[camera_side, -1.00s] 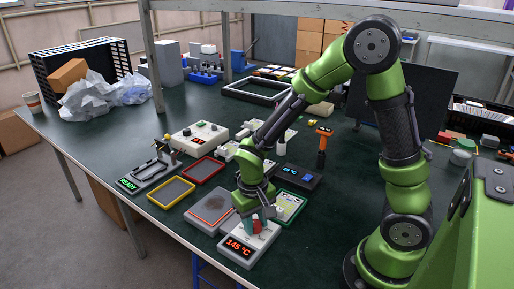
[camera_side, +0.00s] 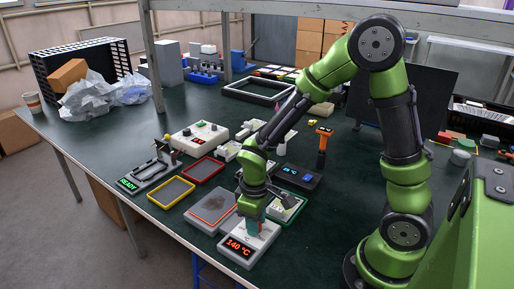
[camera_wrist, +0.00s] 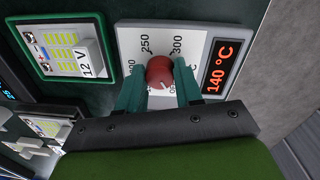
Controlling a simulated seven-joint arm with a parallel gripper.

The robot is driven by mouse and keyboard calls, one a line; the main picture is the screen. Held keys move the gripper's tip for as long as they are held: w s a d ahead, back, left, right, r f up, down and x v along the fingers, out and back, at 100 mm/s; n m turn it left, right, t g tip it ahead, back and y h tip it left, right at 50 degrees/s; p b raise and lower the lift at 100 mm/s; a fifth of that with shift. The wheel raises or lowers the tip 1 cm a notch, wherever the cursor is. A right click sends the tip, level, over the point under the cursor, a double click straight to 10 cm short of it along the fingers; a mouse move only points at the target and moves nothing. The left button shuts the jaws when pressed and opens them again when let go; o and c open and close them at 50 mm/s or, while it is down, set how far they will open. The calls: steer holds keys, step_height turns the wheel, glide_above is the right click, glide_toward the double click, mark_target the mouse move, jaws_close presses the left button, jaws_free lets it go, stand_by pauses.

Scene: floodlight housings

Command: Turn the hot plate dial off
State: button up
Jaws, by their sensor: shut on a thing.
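The hot plate control box (camera_side: 262,240) stands at the front edge of the bench, and its orange display (camera_side: 239,246) reads 140 °C. In the wrist view the display (camera_wrist: 217,66) also reads 140 °C. The round red dial (camera_wrist: 160,73) sits on the white panel (camera_wrist: 203,40), with 250 and 300 printed above it; other scale marks are partly hidden. My gripper (camera_wrist: 159,66) has its green fingers shut on the dial, one on each side. In the side view my gripper (camera_side: 254,222) points down onto the box and mostly hides the dial.
The grey plate with an orange outline (camera_side: 211,222) lies left of the box. A green-framed 12 V unit (camera_wrist: 67,45) stands close beside it. A black box with a blue display (camera_side: 298,176) and an orange-topped tool (camera_side: 322,150) stand behind. Bare bench lies to the right.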

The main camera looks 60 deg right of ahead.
stand_by(0.3)
steer(key=o, duration=1)
steer(key=r, duration=1.7)
steer(key=shift+s+a, duration=0.1)
steer(key=shift+a, duration=0.3)
